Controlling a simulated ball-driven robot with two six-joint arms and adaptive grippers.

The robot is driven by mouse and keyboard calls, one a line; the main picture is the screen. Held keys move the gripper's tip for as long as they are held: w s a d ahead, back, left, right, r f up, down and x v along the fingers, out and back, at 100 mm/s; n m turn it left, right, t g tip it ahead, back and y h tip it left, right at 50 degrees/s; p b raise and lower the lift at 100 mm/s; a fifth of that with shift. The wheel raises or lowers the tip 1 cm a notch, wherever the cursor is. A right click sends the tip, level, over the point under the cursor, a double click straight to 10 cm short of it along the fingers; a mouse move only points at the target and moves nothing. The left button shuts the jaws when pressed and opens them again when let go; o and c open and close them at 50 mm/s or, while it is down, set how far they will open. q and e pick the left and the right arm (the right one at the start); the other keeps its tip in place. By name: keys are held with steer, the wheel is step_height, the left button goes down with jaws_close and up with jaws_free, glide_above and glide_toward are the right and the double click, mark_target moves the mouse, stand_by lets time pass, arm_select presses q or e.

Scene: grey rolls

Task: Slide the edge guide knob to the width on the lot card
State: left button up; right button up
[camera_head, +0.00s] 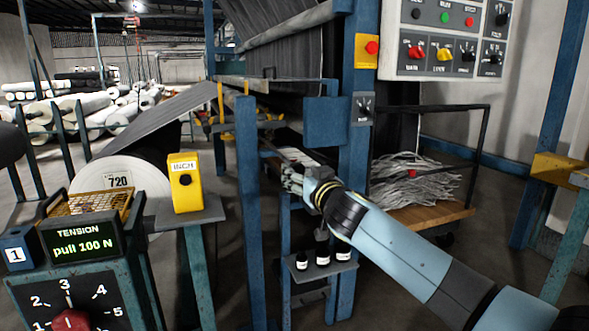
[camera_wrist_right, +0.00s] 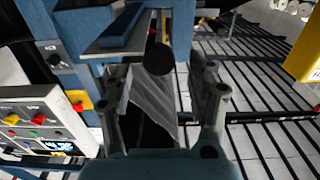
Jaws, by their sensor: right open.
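A white card reading 720 (camera_head: 118,180) is on the end of the grey roll at the left; its small print is too small to read. My right gripper (camera_head: 290,172) reaches in from the right, in front of the blue frame. In the right wrist view its two fingers stand apart with nothing held between them. A dark round knob (camera_wrist_right: 160,58) shows there, beyond and between the fingers, apart from both. It looks like the edge guide knob, but I cannot read any scale beside it. The head view does not show this knob clearly. My left gripper is not in view.
A tension box (camera_head: 78,243) reading "pull 100 N" and a yellow INCH box (camera_head: 186,183) stand at the left. Blue posts (camera_head: 252,200) flank my right gripper. Small dark bottles (camera_head: 322,252) stand on a shelf below it. A control panel (camera_head: 447,40) hangs upper right.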

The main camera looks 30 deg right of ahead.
mark_target(299, 170)
steer(key=x, duration=0.4)
